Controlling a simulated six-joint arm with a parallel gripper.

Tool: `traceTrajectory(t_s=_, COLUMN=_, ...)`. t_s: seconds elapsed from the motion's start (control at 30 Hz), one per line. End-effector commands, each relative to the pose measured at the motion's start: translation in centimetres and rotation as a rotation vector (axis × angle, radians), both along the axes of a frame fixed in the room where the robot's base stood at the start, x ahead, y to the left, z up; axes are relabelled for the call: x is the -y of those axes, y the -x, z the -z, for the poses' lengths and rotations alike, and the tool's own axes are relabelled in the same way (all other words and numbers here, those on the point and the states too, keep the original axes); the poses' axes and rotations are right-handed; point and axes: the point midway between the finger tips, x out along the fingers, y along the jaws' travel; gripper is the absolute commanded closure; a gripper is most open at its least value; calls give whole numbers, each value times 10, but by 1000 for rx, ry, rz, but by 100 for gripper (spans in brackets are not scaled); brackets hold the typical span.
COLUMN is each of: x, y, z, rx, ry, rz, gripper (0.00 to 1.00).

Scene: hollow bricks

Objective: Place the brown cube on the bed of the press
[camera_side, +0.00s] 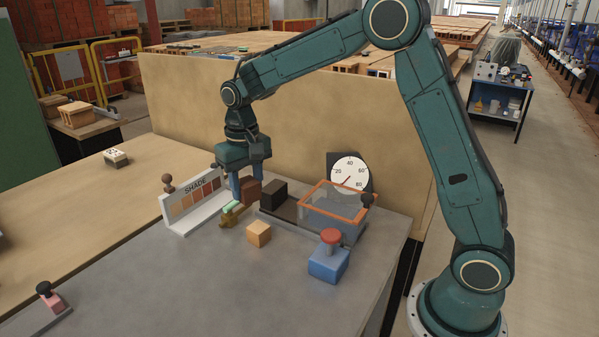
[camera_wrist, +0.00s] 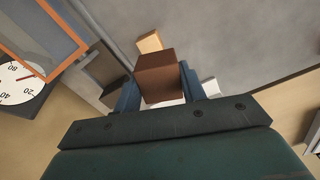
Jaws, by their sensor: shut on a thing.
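The brown cube (camera_side: 251,190) is between the blue fingers of my gripper (camera_side: 246,188), which is shut on it. The wrist view shows the cube (camera_wrist: 160,76) between both fingertips (camera_wrist: 158,88). It appears held above the grey table, left of the press. The press has a dark block (camera_side: 271,192) at its left end, a long low base (camera_side: 284,211), and a clear guard with an orange frame (camera_side: 335,199). A dial gauge (camera_side: 349,173) stands behind it. The guard also shows at the wrist view's upper left (camera_wrist: 88,42). I cannot clearly make out the bed.
A tan cube (camera_side: 259,233) sits in front of the press. A brass piece with a green top (camera_side: 231,213) stands below my gripper. The SHADE board (camera_side: 192,204) is to the left. A blue box with a red button (camera_side: 329,262) is at right.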

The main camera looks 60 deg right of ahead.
Motion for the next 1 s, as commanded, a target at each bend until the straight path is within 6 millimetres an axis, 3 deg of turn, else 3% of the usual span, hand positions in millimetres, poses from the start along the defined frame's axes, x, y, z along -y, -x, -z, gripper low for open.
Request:
traceTrajectory(t_s=0.37, x=3, y=14, z=-14, rx=2, ry=0, rz=229, gripper=86)
traceTrajectory(t_s=1.0, x=8, y=60, z=-47, rx=0, ry=0, rz=928, gripper=86)
